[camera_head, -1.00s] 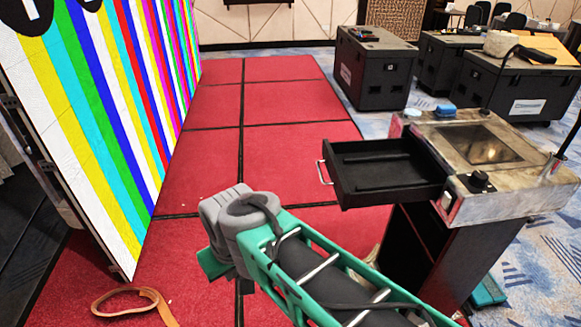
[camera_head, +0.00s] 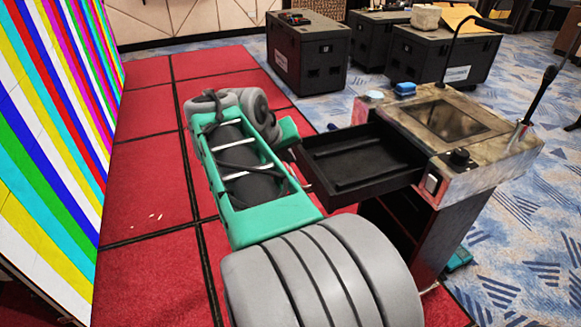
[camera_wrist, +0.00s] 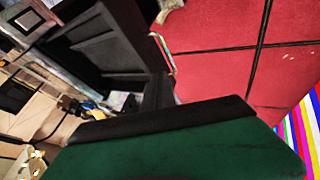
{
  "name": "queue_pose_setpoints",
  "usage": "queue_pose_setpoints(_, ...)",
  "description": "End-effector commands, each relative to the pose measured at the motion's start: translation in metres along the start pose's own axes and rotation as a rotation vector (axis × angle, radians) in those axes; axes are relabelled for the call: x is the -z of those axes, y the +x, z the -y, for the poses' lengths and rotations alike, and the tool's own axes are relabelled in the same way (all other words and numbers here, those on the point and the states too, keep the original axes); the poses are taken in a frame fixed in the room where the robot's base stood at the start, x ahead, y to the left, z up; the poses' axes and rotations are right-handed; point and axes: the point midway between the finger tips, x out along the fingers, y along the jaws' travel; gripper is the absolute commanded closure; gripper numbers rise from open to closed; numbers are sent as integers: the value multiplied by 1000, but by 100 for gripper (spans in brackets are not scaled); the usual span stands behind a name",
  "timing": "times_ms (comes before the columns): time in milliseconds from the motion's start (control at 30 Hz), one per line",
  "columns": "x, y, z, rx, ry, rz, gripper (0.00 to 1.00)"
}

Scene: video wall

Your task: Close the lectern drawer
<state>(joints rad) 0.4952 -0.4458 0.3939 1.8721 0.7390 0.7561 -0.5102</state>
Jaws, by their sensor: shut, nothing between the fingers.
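The lectern (camera_head: 480,150) has a worn metal top and a dark body. Its black drawer (camera_head: 375,190) is pulled out to the left and looks empty. The silver drawer handle (camera_head: 307,187) is mostly hidden behind my arm in the head view. It shows in the wrist view (camera_wrist: 163,52), at the edge of the drawer (camera_wrist: 105,50). My gripper (camera_head: 288,132) is a green end just left of the drawer's far front corner. It is shut and empty. It fills the bottom of the wrist view (camera_wrist: 157,95); I cannot tell whether it touches the drawer.
A striped video wall (camera_head: 50,130) stands at the left of the red floor panels (camera_head: 150,170). Black cases (camera_head: 308,60) stand at the back. Blue and white small items (camera_head: 404,89) lie on the lectern's far edge. A thin microphone stalk rises from the lectern top.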

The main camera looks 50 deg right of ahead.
Motion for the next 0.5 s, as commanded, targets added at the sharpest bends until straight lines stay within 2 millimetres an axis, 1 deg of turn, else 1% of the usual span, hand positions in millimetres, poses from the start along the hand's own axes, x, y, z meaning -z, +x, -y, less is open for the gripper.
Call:
queue_pose_setpoints(167,-1,27,0,0,-1,3,100)
queue_pose_setpoints(300,0,56,2,2,-3,2,100)
queue_pose_setpoints(400,0,74,2,5,-2,0,100)
queue_pose_setpoints(500,0,87,3,5,-4,0,100)
